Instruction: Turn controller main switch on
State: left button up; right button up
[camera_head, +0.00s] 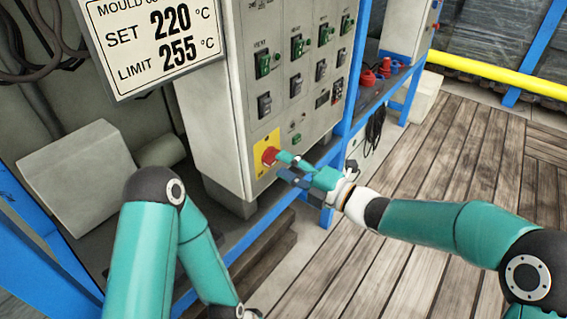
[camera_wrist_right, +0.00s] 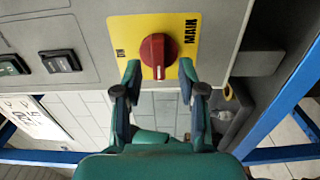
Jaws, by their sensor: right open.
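The main switch is a red rotary knob (camera_wrist_right: 158,52) on a yellow plate (camera_wrist_right: 126,27) marked ON and MAIN. In the wrist view, its grip bar runs up and down the picture, across the direction of the ON label at left. In the head view, the red knob (camera_head: 270,155) is low on the controller cabinet (camera_head: 213,130). My right gripper (camera_wrist_right: 160,76) is open, with one fingertip on each side of the knob's lower end; I cannot tell if they touch it. In the head view, my right gripper (camera_head: 290,167) points at the plate. My left gripper is not visible.
Black and green rocker switches (camera_head: 297,47) sit above on the panel. A white sign (camera_head: 150,40) reads SET 220 and LIMIT 255. A blue frame (camera_head: 352,90) runs beside the cabinet. The plank floor (camera_head: 450,150) at right is mostly clear.

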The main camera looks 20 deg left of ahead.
jog(key=shift+x, duration=0.95)
